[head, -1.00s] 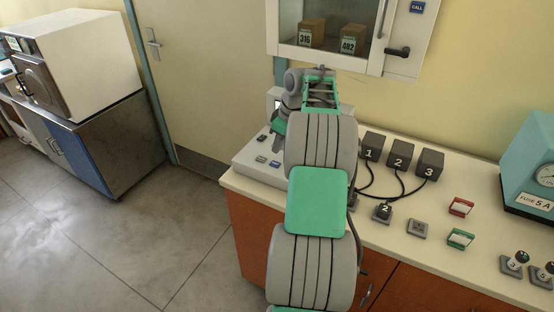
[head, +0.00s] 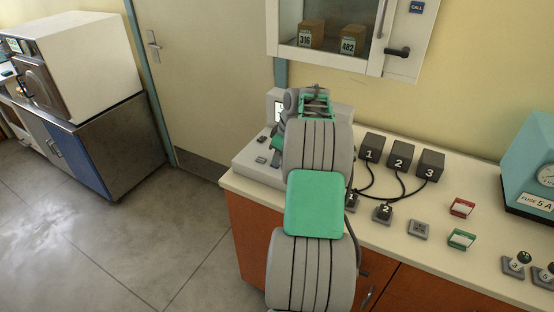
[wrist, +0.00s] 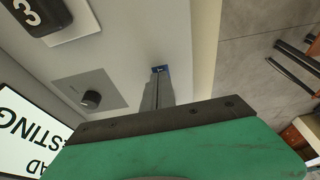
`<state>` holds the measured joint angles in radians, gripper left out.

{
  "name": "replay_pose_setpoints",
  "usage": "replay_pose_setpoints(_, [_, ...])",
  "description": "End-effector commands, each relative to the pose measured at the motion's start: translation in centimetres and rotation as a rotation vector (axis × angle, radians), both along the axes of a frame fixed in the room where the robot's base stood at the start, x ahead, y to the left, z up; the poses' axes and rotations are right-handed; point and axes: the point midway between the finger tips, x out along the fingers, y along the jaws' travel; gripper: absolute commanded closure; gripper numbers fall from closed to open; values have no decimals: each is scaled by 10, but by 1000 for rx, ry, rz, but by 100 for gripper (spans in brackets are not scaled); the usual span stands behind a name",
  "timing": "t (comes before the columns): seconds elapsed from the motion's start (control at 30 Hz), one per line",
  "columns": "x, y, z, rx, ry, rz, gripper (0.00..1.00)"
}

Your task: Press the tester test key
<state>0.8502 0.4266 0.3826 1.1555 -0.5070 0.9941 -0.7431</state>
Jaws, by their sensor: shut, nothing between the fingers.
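The tester (head: 245,166) is a pale grey console at the left end of the counter, partly hidden behind my arm in the head view. In the wrist view its grey panel fills the left and middle. The lit screen (wrist: 28,135) shows upside-down letters, including "STING". My gripper is hidden in the head view.
A black knob (wrist: 91,99) and a dark block marked 3 (wrist: 42,14) are on the panel. Numbered boxes (head: 400,155) with cables stand right of my arm. A wall cabinet (head: 345,35) hangs above. A teal fuse device (head: 530,165) stands at far right.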

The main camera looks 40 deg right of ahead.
Motion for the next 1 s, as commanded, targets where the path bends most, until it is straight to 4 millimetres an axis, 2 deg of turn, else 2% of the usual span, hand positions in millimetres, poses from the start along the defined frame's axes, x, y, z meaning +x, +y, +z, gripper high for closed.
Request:
replay_pose_setpoints(0.03, [-4,4,-12,17,17,-2,100])
replay_pose_setpoints(0.17, [-5,5,-14,20,20,-2,100])
replay_pose_setpoints(0.27, [-5,5,-6,21,20,-1,100])
replay_pose_setpoints(0.37, [-4,6,13,16,15,3,100])
replay_pose_setpoints(0.5, [-2,6,48,5,4,8,100])
replay_pose_setpoints(0.57, [-6,3,58,2,1,7,100])
replay_pose_setpoints(0.8, [-20,-2,115,-1,0,8,100])
replay_pose_setpoints(1.0, [-26,-4,136,0,-1,8,100])
